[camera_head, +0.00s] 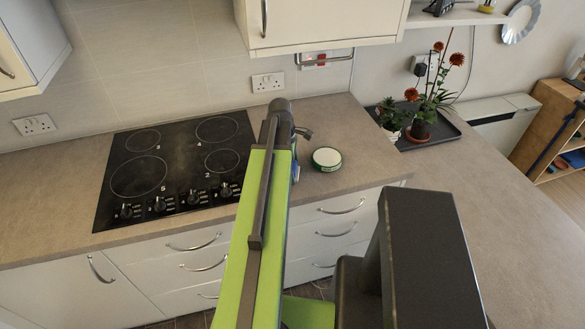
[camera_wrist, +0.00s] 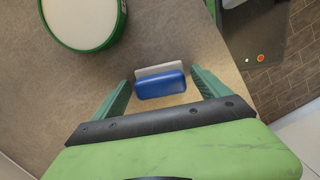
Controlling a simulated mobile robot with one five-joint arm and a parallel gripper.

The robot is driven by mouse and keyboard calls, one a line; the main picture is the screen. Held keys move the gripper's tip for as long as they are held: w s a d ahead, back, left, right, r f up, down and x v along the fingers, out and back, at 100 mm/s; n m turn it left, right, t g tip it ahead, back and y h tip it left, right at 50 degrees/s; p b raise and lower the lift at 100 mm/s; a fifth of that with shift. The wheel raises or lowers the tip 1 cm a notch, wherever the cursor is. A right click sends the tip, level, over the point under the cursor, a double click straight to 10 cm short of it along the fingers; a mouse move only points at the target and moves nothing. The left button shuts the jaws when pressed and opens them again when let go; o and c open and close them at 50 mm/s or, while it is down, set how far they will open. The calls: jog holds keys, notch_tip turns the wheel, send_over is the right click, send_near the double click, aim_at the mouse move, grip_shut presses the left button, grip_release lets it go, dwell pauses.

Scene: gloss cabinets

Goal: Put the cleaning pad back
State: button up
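The cleaning pad (camera_wrist: 161,85), blue with a pale grey layer along its far side, is on the worktop in the wrist view. My gripper (camera_wrist: 162,88) is open, with one green finger on each side of the pad. A gap shows between the pad and each finger. Whether the pad is fully between the fingertips in depth, I cannot tell. In the head view my arm hides the gripper and most of the pad's surroundings. A round green tub with a white top (camera_head: 326,158) stands on the worktop and also shows in the wrist view (camera_wrist: 82,18).
A black hob (camera_head: 178,165) lies left of my arm. A dark tray (camera_head: 440,128) with potted plants (camera_head: 421,126) stands on the worktop at the back right. A wall cabinet (camera_head: 320,18) hangs above. The worktop edge and tiled floor (camera_wrist: 290,65) show right in the wrist view.

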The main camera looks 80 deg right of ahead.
dwell(0.3)
notch_tip(320, 180, up, 12)
jog(key=w+p, duration=0.1)
jog(key=p, duration=1.1)
jog(key=shift+w+r, duration=0.15)
jog(key=shift+w, duration=0.25)
jog(key=w+a, duration=0.3)
jog(key=w, duration=0.6)
jog(key=w+a, duration=0.4)
jog(key=w, duration=0.6)
jog(key=w+a+t, duration=0.1)
jog(key=w+a, duration=1.6)
jog(key=w, duration=0.2)
jog(key=w+a, duration=0.3)
jog(key=a, duration=0.9)
jog(key=w+a, duration=0.4)
jog(key=a, duration=0.8)
jog(key=w+a, duration=0.3)
jog(key=a, duration=1)
jog(key=shift+w+f+t, duration=0.2)
jog(key=shift+t, duration=0.2)
